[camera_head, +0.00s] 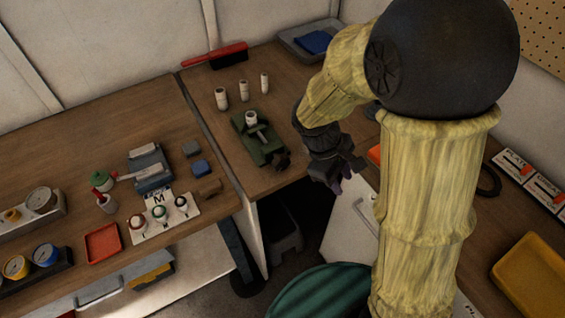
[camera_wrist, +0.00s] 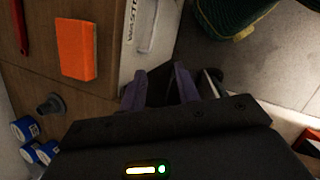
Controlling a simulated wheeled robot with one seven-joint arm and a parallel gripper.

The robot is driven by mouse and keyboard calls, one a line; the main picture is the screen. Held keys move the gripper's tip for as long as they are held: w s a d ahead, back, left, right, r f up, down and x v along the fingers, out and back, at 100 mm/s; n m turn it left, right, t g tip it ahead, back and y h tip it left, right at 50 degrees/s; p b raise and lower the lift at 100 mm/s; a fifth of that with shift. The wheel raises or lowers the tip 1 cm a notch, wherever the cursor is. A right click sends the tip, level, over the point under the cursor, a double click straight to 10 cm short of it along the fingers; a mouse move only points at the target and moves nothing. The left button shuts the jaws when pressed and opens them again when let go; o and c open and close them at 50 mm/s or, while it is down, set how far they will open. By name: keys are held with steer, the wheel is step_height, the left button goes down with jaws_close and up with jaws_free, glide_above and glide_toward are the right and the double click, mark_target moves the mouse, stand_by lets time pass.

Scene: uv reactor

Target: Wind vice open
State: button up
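The green vice (camera_head: 250,147) sits on the wooden bench in the head view, near the bench's front edge. A dark handle (camera_head: 282,160) shows at the vice's near right end. My gripper (camera_head: 340,180) hangs to the right of the vice, apart from it. In the wrist view my gripper (camera_wrist: 160,88) has its two purple fingers spread, with nothing between them. The vice is not in the wrist view.
Several pale cylinders (camera_head: 221,98) stand behind the vice, near a red-handled brush (camera_head: 215,55). A grey tray (camera_head: 307,41) holds blue cloth. In the wrist view, an orange block (camera_wrist: 76,51) lies on the wood beside a white bin marked "WASTE" (camera_wrist: 146,40). A green round bin (camera_head: 318,293) stands below.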

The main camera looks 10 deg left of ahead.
steer(key=s+d+r+m+t+y, duration=0.2)
steer(key=d+m, duration=0.5)
steer(key=m, duration=0.5)
steer(key=s+y, duration=0.1)
steer(key=y, duration=0.1)
steer(key=shift+t+y, duration=0.3)
steer(key=shift+t, duration=0.1)
steer(key=shift+o, duration=0.5)
steer(key=shift+d, duration=0.15)
